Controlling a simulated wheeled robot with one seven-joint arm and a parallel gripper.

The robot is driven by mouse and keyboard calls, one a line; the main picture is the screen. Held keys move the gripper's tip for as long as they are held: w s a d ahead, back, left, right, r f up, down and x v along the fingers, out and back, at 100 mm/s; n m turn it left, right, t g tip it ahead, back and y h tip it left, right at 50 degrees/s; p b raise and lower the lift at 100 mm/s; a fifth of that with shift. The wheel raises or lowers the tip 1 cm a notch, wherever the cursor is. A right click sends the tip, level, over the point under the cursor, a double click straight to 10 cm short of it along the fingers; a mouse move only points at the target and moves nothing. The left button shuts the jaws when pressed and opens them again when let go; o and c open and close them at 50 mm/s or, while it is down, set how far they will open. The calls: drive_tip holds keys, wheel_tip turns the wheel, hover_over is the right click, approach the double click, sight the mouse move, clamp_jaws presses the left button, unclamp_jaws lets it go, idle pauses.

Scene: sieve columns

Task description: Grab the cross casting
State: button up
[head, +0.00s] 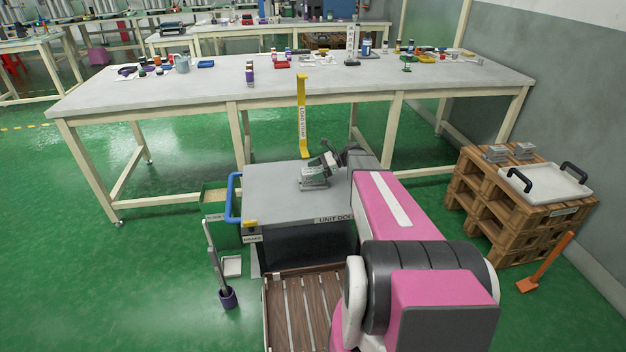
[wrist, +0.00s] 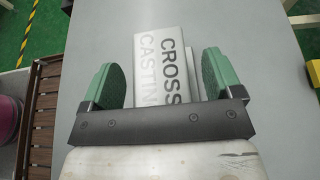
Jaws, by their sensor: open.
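The cross casting (wrist: 165,50) is a pale grey block with the words CROSS CASTING on it. In the wrist view it lies on a grey top, between and partly ahead of the two green finger pads of my gripper (wrist: 158,82). The pads stand apart, with a gap showing on each side of the block. In the head view the casting (head: 314,184) sits on the grey cart top (head: 270,178), with my gripper (head: 314,170) right at it. The casting's near end is hidden behind the dark gripper bar in the wrist view.
A yellow upright post (head: 302,120) stands behind the cart top, and a blue handle (head: 233,198) is at its left. A long workbench (head: 200,95) with small items stands behind. A wooden pallet stack (head: 500,205) at right holds a white tray (head: 545,186) and grey blocks.

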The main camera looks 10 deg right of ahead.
drive_tip(key=c, duration=1.4)
